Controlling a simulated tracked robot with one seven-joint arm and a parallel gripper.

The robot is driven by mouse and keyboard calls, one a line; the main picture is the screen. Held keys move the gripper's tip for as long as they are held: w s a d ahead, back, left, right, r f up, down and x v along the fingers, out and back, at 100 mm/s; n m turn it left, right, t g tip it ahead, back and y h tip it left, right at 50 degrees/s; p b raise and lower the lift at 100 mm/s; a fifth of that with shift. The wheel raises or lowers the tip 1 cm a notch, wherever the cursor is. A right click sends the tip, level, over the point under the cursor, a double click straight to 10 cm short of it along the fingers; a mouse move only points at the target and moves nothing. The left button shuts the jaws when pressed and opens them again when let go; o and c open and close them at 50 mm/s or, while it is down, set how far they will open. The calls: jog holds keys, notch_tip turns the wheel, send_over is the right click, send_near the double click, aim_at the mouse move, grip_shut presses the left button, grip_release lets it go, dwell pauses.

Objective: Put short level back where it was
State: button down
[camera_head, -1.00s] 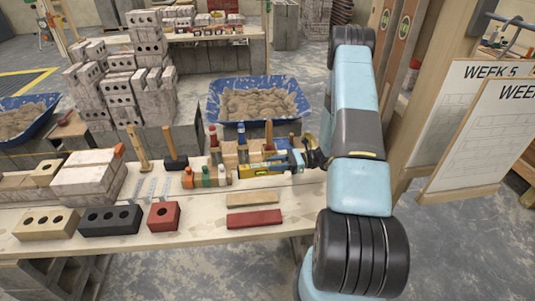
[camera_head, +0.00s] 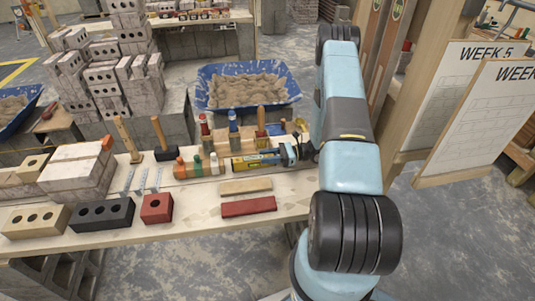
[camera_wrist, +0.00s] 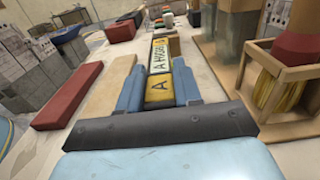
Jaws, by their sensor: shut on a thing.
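The short level (camera_head: 256,161) is yellow with dark and pale parts and lies lengthwise along the bench. In the wrist view the level (camera_wrist: 159,88) runs straight away from me between my fingers, with black lettering on its yellow and white faces. My gripper (camera_head: 290,154) is shut on its near end, at the right in the head view. The fingers (camera_wrist: 157,92) are blue and lie along both its sides. I cannot tell whether its underside touches the bench.
The bench (camera_head: 110,228) holds a row of coloured-band tools left of the level and upright-handled tools behind it. A wooden strip (camera_head: 246,186) and a red strip (camera_head: 248,206) lie in front. A wooden frame (camera_wrist: 258,95) stands close on the right in the wrist view.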

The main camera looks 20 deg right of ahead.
jog(key=shift+f, duration=0.6)
dwell(0.7)
jog(key=c, duration=0.7)
grip_release()
